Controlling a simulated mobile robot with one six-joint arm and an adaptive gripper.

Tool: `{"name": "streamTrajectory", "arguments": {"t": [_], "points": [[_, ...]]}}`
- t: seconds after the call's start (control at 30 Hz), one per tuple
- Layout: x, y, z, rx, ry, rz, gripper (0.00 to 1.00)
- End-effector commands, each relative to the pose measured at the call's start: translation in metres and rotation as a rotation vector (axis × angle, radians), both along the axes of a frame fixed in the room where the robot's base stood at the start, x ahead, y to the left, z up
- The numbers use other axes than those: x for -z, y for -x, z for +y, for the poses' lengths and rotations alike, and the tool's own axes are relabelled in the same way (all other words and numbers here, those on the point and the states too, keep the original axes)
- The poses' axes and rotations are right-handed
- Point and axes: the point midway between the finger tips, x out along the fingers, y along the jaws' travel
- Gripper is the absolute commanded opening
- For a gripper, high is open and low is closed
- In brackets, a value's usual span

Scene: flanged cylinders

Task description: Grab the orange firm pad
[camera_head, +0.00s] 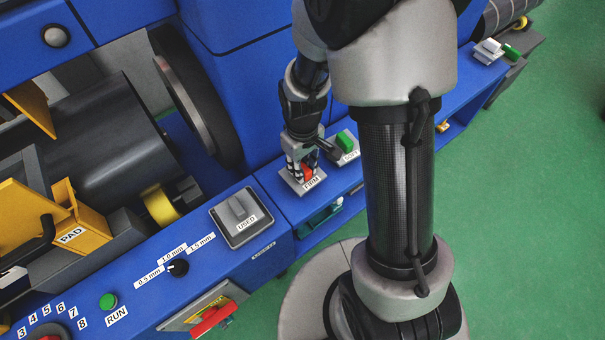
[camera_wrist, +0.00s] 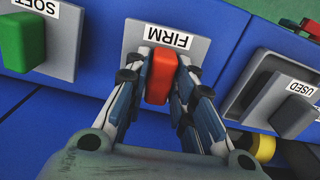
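The orange firm pad (camera_wrist: 161,76) is an upright block on a grey plate labelled FIRM (camera_wrist: 198,50). In the head view a small part of the pad (camera_head: 307,171) shows between the fingers, just above the plate. My gripper (camera_wrist: 164,66) has one finger on each side of the pad, and the fingers lean in close against its sides. The gripper looks shut on the pad. In the head view my gripper (camera_head: 304,165) points down at the FIRM plate. The pad's lower part is partly hidden by the fingers.
A green block (camera_head: 345,141) on the SOFT plate stands close beside the FIRM plate. A grey block (camera_head: 239,208) sits on the USED plate on the other side. The blue machine wall (camera_head: 245,100) rises behind. Green floor (camera_head: 530,210) is clear at the right.

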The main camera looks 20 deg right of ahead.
Motion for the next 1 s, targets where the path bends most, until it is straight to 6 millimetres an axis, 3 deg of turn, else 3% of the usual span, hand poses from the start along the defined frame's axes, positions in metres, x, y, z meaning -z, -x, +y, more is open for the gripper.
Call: {"name": "streamTrajectory", "arguments": {"t": [0.3,0.77,1.0], "points": [[0.0,0.0,0.0,0.0,0.0,0.0,0.0],[-0.001,-0.001,0.0,0.0,0.0,-0.001,0.0],[-0.022,-0.001,0.0,0.0,0.0,-0.005,0.0]]}}
